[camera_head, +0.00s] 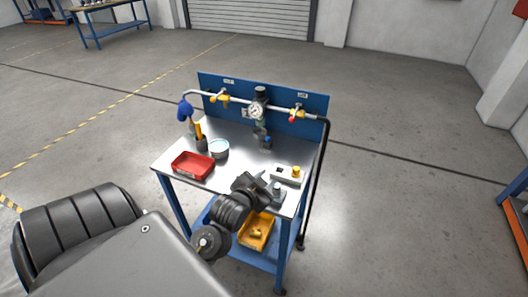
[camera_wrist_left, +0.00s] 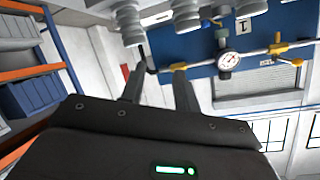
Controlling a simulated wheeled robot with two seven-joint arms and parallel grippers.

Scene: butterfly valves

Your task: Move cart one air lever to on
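The cart's blue back panel (camera_head: 240,92) carries a pipe with a yellow-handled valve (camera_head: 222,98) on the left and another yellow-handled valve (camera_head: 297,113) on the right. A round gauge (camera_head: 257,110) sits between them. The small labels are too small to read, so I cannot tell which valve is air. My left gripper (camera_head: 272,187) is over the front right of the cart top, in front of and apart from both valves. In the left wrist view its two fingers (camera_wrist_left: 160,65) stand apart with nothing between them. My right gripper is not in view.
On the cart top (camera_head: 235,171) are a red tray (camera_head: 193,165), a round tin (camera_head: 219,148) and a white box with a yellow knob (camera_head: 288,174). A blue nozzle (camera_head: 185,110) hangs at the left. A yellow bin (camera_head: 257,230) is on the lower shelf. A black hose (camera_head: 316,180) runs down the right side.

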